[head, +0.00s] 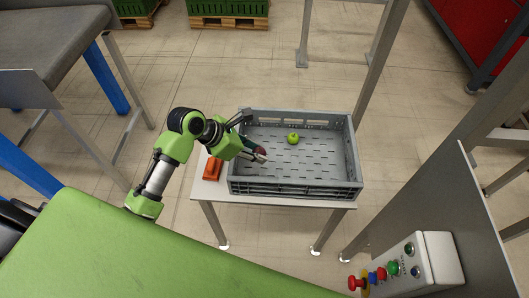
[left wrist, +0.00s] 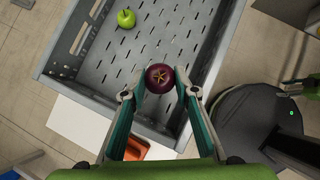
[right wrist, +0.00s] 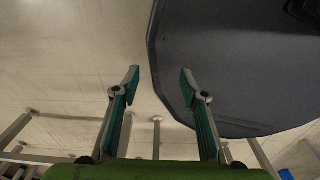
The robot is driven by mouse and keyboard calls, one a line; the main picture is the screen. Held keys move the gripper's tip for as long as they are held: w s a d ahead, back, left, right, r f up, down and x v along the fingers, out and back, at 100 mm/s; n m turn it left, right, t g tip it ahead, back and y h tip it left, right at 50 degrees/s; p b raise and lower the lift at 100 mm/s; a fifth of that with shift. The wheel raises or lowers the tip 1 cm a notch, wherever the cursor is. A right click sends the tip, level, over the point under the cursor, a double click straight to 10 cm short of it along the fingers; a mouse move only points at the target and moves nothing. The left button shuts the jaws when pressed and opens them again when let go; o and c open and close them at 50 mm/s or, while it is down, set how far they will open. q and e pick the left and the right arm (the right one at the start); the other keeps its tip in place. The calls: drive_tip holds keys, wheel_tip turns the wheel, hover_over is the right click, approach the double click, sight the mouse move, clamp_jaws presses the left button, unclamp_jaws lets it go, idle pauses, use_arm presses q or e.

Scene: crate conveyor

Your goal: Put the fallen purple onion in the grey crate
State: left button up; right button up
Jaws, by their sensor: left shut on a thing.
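The purple onion (left wrist: 159,78) is dark and round and sits between the fingertips of my left gripper (left wrist: 160,88), which is shut on it. In the head view the left gripper (head: 258,154) reaches in over the left part of the grey crate (head: 295,188), and the onion (head: 261,150) is partly hidden by the fingers. In the left wrist view the crate's slotted floor (left wrist: 140,50) lies behind the onion. My right gripper (right wrist: 160,85) is open and empty, away from the crate.
A green apple (head: 293,138) lies in the crate, towards its back. An orange-red object (head: 213,169) lies on the white table (head: 207,189) left of the crate. A button box (head: 415,268) is at the lower right. The crate's right half is free.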

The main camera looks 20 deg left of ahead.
use_arm(q)
drive_tip(key=w+f, duration=0.2)
drive_tip(key=w+f+b, duration=0.1)
drive_tip(key=w+f, duration=0.1)
drive_tip(key=w+a+f, duration=0.1)
drive_tip(key=w+f, duration=0.1)
drive_tip(key=shift+w+a+f, duration=0.1)
drive_tip(key=shift+w+f, duration=0.1)
drive_tip(key=shift+w, duration=0.15)
drive_tip(key=f, duration=0.3)
drive_tip(key=shift+w+b, duration=0.2)
drive_tip(key=shift+b, duration=0.2)
drive_tip(key=shift+f, duration=0.25)
use_arm(e)
drive_tip(key=shift+w+d+f, duration=0.25)
drive_tip(key=shift+d+f, duration=0.05)
drive_tip(key=shift+f, duration=0.2)
drive_tip(key=shift+w+d+f, duration=0.2)
drive_tip(key=shift+d+f, duration=0.05)
drive_tip(key=shift+f, duration=0.2)
use_arm(q)
drive_tip(key=shift+f, duration=0.1)
drive_tip(key=o, duration=0.7)
use_arm(e)
drive_tip(key=shift+a, duration=0.2)
drive_tip(key=shift+w+a, duration=0.1)
